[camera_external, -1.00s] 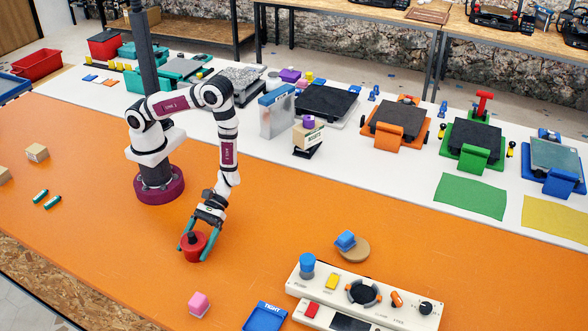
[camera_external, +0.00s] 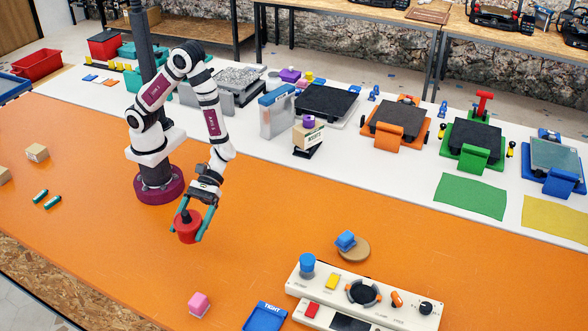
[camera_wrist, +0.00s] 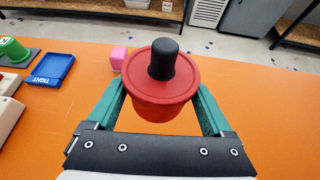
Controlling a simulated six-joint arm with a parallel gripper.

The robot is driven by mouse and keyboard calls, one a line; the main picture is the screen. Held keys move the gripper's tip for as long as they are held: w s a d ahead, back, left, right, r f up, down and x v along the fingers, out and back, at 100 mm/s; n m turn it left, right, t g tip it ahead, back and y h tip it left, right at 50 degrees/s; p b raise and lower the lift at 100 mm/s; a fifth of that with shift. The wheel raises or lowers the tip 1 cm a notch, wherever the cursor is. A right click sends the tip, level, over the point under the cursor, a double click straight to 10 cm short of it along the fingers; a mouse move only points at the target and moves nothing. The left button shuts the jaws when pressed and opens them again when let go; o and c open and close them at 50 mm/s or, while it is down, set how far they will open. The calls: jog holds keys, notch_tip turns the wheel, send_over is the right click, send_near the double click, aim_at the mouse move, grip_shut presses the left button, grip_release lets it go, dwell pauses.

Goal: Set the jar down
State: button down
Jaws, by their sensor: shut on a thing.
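The jar (camera_external: 188,229) is red, with a red lid and a black knob. My gripper (camera_external: 196,221) is shut on it, with one teal finger on each side. The jar is held in the air above the orange table, close to upright. In the wrist view the jar (camera_wrist: 160,95) fills the space between the teal fingers, with its lid and black knob facing the camera. The jar's underside is hidden.
A pink cube (camera_external: 199,304) and a blue tray marked TIGHT (camera_external: 264,317) lie toward the front. A control panel (camera_external: 365,300) and a round brown disc with a blue block (camera_external: 354,252) are at right. Orange table (camera_external: 110,240) around the jar is clear.

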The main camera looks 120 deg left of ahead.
aim_at(191, 231)
jog(key=w+d, duration=0.1)
jog(key=w+d+n+t, duration=0.1)
jog(key=d, duration=0.1)
jog(key=w+d+r+t, duration=0.1)
jog(key=d, duration=0.1)
jog(key=shift+w+n, duration=0.25)
jog(key=shift+n, duration=0.15)
jog(key=w+a+f, duration=0.2)
jog(key=w, duration=0.1)
jog(key=w+a+f, duration=0.2)
jog(key=w, duration=0.1)
jog(key=w+a+f, duration=0.2)
jog(key=w, duration=0.1)
jog(key=shift+w+a+f, duration=0.2)
jog(key=shift+f, duration=0.15)
jog(key=shift+w+a+f, duration=0.1)
jog(key=shift+f, duration=2)
jog(key=shift+f, duration=0.1)
